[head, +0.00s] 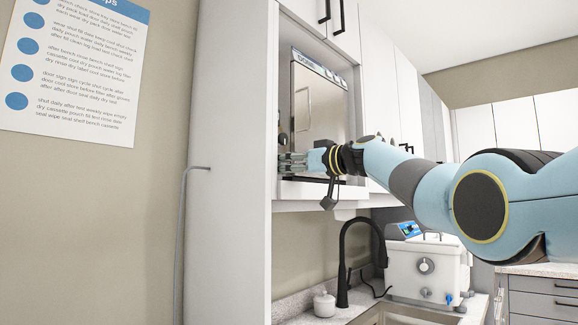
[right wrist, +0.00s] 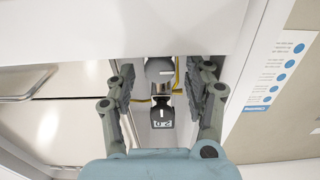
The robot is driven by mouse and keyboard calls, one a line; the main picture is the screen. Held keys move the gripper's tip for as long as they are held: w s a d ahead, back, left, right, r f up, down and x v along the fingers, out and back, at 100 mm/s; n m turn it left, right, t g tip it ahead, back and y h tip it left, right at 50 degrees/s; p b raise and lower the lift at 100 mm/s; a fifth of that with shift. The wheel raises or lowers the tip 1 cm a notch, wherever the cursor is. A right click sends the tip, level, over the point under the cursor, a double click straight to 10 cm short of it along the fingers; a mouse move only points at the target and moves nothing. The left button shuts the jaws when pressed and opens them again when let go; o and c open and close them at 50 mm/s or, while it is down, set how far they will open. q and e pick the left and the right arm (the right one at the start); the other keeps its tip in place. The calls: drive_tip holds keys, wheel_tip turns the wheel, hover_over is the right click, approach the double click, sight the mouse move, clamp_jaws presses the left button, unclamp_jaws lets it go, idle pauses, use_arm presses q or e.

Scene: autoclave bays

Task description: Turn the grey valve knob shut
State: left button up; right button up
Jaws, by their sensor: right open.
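The grey valve knob (right wrist: 157,69) shows in the right wrist view, rounded and partly cut off by a white edge above. Just below it is a dark block (right wrist: 161,117) with a white mark and figures that look like "20". My right gripper (right wrist: 167,72) is open, with one finger on each side of the knob and a gap on both sides. In the head view the right gripper (head: 291,162) reaches into the cabinet opening beside the steel autoclave door; the knob is hidden there. My left gripper is not in view.
The white cabinet side panel (head: 232,170) stands close left of the gripper. A yellow pipe (right wrist: 178,75) runs beside the knob. Below are a black tap (head: 345,262) and a white countertop unit (head: 405,268).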

drive_tip(key=shift+c, duration=0.2)
clamp_jaws()
drive_tip(key=shift+m, duration=0.4)
drive_tip(key=m, duration=0.2)
drive_tip(key=shift+m, duration=0.3)
drive_tip(key=shift+d+m+p, duration=0.1)
drive_tip(key=shift+m+p, duration=0.3)
drive_tip(key=shift+m, duration=1.5)
drive_tip(key=shift+o, duration=0.2)
unclamp_jaws()
